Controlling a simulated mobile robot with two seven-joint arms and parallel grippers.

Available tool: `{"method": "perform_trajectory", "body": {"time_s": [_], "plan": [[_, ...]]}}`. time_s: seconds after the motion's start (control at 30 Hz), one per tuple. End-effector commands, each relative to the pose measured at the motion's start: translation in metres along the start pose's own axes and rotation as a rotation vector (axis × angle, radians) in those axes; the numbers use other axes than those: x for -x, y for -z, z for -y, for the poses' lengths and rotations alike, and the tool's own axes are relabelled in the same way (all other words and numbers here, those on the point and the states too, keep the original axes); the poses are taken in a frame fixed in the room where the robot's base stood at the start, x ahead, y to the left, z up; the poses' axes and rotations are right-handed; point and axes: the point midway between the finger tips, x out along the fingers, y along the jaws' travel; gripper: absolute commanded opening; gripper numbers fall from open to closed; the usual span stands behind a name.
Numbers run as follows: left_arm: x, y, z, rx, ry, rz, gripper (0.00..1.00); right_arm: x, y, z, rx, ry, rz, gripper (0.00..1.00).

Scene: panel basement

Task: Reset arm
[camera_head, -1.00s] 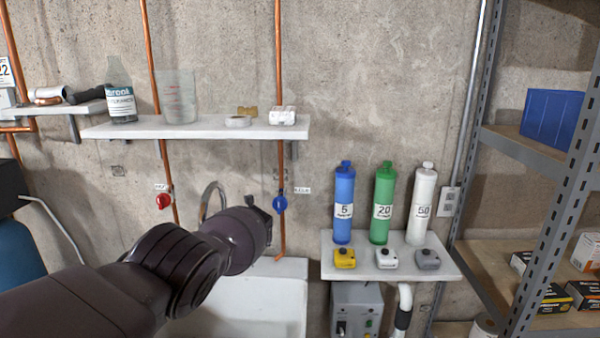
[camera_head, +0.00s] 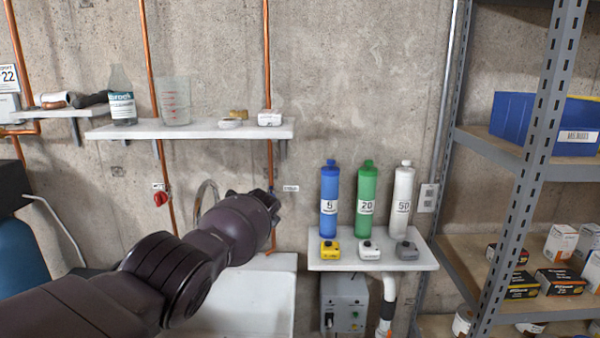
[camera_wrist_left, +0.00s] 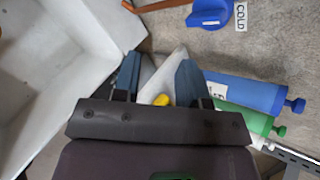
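My left arm (camera_head: 170,268) reaches in from the lower left of the head view. Its gripper (camera_head: 264,198) is in front of the wall by the copper pipe, and the wrist mostly hides its fingers there. In the left wrist view the two fingers (camera_wrist_left: 160,76) stand apart with nothing held between them. The blue cold valve handle (camera_wrist_left: 210,12) is beyond the fingers in that view, apart from them. In the head view the arm covers the handle's place. My right gripper is in neither view.
A white sink (camera_head: 245,305) lies below the arm. A small shelf (camera_head: 372,262) carries blue, green and white cartridges. A wall shelf (camera_head: 190,130) holds a bottle and beaker. A metal rack (camera_head: 530,170) stands right. Bare wall is open above the cartridges.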

Motion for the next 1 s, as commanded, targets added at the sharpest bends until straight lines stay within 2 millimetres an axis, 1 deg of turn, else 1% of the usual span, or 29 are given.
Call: {"method": "perform_trajectory", "body": {"time_s": [0.03, 0.1, 0.13, 0.2, 0.23, 0.3, 0.37, 0.47, 0.57, 0.67, 0.87, 0.9, 0.97, 1.0], "plan": [[0.009, -0.005, 0.023, 0.09, 0.061, 0.007, 0.39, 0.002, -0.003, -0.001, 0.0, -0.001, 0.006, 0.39], [0.019, -0.009, 0.046, 0.231, 0.136, 0.003, 0.39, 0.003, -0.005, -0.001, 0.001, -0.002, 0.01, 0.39], [0.022, -0.01, 0.053, 0.292, 0.167, -0.002, 0.39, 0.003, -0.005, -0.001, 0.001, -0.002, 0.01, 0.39], [0.03, -0.011, 0.065, 0.435, 0.235, -0.022, 0.39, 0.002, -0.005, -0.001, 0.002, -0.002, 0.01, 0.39], [0.033, -0.011, 0.069, 0.497, 0.262, -0.034, 0.39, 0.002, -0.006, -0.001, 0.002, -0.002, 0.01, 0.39], [0.04, -0.011, 0.072, 0.642, 0.324, -0.067, 0.39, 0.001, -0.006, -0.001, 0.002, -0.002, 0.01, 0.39], [0.044, -0.009, 0.07, 0.763, 0.367, -0.101, 0.39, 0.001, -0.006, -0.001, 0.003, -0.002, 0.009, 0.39], [0.051, -0.004, 0.058, 0.957, 0.428, -0.165, 0.39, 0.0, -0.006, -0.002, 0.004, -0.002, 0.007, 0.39], [0.058, 0.001, 0.037, 1.137, 0.474, -0.231, 0.39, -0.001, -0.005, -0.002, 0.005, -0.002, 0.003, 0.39], [0.064, 0.008, 0.009, 1.297, 0.506, -0.293, 0.39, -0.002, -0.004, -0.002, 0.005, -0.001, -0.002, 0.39], [0.081, 0.021, -0.054, 1.558, 0.541, -0.394, 0.39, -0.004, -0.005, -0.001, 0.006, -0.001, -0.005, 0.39], [0.084, 0.024, -0.069, 1.602, 0.544, -0.41, 0.39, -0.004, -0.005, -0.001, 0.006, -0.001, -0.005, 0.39], [0.09, 0.029, -0.09, 1.665, 0.547, -0.432, 0.39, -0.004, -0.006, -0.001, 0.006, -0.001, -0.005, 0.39], [0.094, 0.032, -0.104, 1.704, 0.548, -0.444, 0.39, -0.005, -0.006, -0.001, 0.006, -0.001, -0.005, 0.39]]}}
